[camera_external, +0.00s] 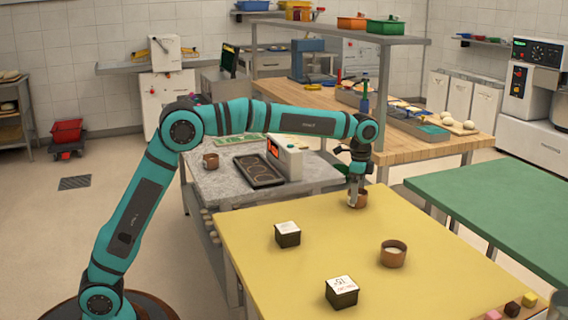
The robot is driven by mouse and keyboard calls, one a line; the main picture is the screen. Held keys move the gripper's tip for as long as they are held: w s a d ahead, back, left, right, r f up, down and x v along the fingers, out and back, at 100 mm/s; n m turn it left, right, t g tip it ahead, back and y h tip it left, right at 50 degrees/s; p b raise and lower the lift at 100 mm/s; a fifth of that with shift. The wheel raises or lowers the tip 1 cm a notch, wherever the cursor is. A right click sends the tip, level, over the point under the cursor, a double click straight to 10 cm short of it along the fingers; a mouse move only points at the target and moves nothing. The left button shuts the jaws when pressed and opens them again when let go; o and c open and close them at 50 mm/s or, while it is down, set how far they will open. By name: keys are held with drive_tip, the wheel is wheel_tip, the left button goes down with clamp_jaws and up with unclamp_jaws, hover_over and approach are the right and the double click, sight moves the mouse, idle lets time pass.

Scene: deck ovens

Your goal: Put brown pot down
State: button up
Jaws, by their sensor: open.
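A small brown pot (361,202) stands on the yellow table (320,232) near its back edge. My gripper (355,199) points down right at this pot and is open, with the fingers at the pot's rim and left side. The fingers cover part of the pot, and I cannot tell whether they touch it.
Two dark boxes with white tops, one left (287,236) and one in front (341,294), stand on the yellow table. Small coloured cubes (512,309) lie at the front right corner. A grey counter (225,185) and a green table (500,205) flank it. The yellow table's middle is clear.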

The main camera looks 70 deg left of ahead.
wheel_tip(320, 180, up, 10)
drive_tip(key=shift+r, duration=0.25)
idle(0.3)
drive_tip(key=s+a+r+n+t, duration=0.25)
drive_tip(key=s+r, duration=0.25)
drive_tip(key=s, duration=0.4)
drive_tip(key=s+a+r+n+t, duration=0.1)
drive_tip(key=s+r+t, duration=0.2)
drive_tip(key=s+r, duration=0.4)
drive_tip(key=s+a+r+n+t, duration=0.1)
drive_tip(key=s+r+t, duration=0.25)
drive_tip(key=s, duration=0.65)
drive_tip(key=s+a+f+n+t, duration=0.1)
drive_tip(key=s+t, duration=0.3)
drive_tip(key=s, duration=1)
drive_tip(key=s+a+f+n+t, duration=0.1)
drive_tip(key=s+n+t, duration=0.2)
drive_tip(key=s, duration=1.1)
drive_tip(key=shift+s+a+f+t, duration=0.2)
drive_tip(key=shift+a+f+t, duration=0.05)
drive_tip(key=shift+t, duration=0.45)
drive_tip(key=shift+n, duration=0.25)
